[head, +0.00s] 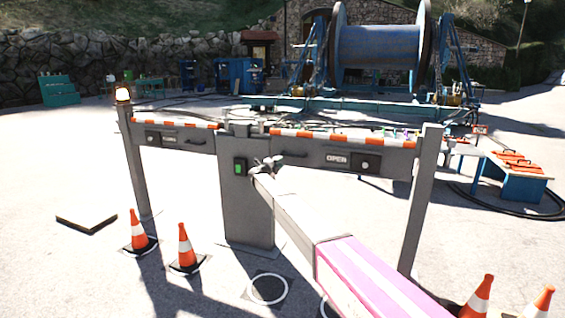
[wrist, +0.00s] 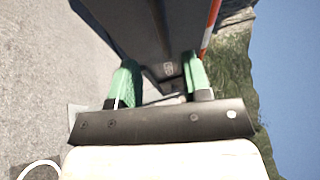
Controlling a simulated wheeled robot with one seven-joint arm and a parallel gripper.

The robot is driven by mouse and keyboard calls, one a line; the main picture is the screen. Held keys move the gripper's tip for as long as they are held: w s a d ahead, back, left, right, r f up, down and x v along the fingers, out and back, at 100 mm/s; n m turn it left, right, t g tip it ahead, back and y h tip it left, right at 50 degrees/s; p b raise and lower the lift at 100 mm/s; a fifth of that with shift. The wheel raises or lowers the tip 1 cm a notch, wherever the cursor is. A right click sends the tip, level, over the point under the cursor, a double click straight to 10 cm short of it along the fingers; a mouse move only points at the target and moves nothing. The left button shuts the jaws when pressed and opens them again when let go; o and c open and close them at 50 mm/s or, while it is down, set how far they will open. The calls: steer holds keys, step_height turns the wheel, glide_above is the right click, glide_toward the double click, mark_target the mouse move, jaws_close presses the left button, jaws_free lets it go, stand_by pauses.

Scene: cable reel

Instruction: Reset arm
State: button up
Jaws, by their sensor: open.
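My arm reaches forward in the head view to a grey barrier (head: 252,212). A dark grey barrier panel (wrist: 150,30) fills the view beyond the fingers. I cannot tell whether the fingers touch it.
A right panel marked OPEN (head: 320,158) and a left panel (head: 170,139) flank the post. Orange cones (head: 184,248) stand at the lower left, with others (head: 478,297) at lower right. Behind are a large blue cable reel (head: 378,46) and a blue table (head: 512,184).

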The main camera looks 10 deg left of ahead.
steer(key=s+d+f+n+g+y, duration=0.1)
steer(key=s+d+f+n+y, duration=0.2)
steer(key=s+d+n+y, duration=0.45)
steer(key=s+d+f+n+g+y, duration=0.1)
steer(key=s+d+f+n+y, duration=0.3)
steer(key=d, duration=0.7)
steer(key=s+d+f+n+g+y, duration=0.1)
steer(key=s+d+f+n+y, duration=0.25)
steer(key=s+d+n, duration=0.5)
steer(key=s+d+f+n+g+h, duration=0.1)
steer(key=s+d+f+g, duration=0.2)
steer(key=s+d, duration=0.6)
steer(key=s+d+f+n+g+h, duration=0.2)
steer(key=s+d+g, duration=0.4)
steer(key=s, duration=1.3)
steer(key=s+d+f+n+g+h, duration=0.1)
steer(key=s+d+f+g, duration=0.3)
steer(key=s+d, duration=0.8)
steer(key=shift+s+d+f+n+g+h, duration=0.15)
steer(key=shift+s+d+n+g+h, duration=0.3)
steer(key=shift+s, duration=0.75)
